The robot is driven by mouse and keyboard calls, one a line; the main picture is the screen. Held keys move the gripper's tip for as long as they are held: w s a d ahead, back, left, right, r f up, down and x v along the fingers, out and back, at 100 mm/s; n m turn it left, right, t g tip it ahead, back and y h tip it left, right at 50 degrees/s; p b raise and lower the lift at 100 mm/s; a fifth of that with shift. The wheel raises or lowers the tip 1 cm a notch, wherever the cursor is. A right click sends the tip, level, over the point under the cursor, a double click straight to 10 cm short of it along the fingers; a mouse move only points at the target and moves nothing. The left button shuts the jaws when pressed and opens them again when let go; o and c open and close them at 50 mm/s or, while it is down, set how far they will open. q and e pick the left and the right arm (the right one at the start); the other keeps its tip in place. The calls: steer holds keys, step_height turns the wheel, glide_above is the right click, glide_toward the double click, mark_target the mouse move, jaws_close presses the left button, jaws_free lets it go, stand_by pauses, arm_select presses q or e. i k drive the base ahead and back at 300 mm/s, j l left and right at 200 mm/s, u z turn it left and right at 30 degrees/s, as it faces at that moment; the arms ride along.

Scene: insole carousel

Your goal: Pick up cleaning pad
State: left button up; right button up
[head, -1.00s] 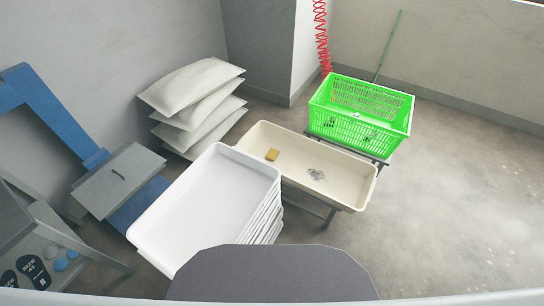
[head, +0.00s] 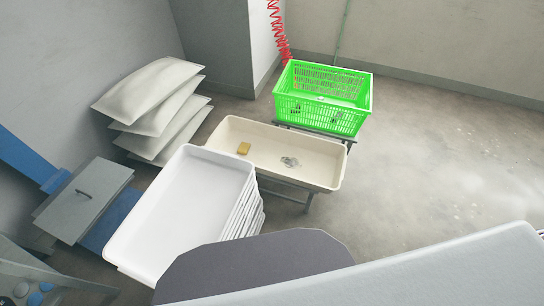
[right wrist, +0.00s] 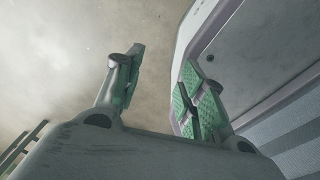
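The cleaning pad seems to be the small yellow block (head: 244,148) in the cream tray (head: 310,176), near its left end. A small grey, crumpled-looking item (head: 289,161) lies in the same tray to its right; it is too small to make out. My right gripper (right wrist: 160,85) is open and empty in the right wrist view, with its two green-padded fingers well apart. Bare floor shows between them. Neither gripper shows in the head view, and my left gripper is not seen.
A stack of white trays (head: 180,210) stands in front of the cream tray. A green crate (head: 325,115) stands behind it. Several white sacks (head: 150,92) are piled at the left. A grey box (head: 85,199) sits on a blue frame at far left. The floor (head: 440,150) on the right is clear.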

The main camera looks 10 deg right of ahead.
mark_target(244, 147)
steer(key=l+u, duration=0.35)
steer(key=k+l+u, duration=0.1)
steer(key=l+u, duration=0.3)
steer(key=l, duration=0.15)
steer(key=k+l+u, duration=0.1)
steer(key=l+u, duration=0.25)
steer(key=k+l+u, duration=0.2)
steer(key=l+u, duration=0.2)
steer(key=k+l+u, duration=0.2)
steer(key=l+u, duration=0.15)
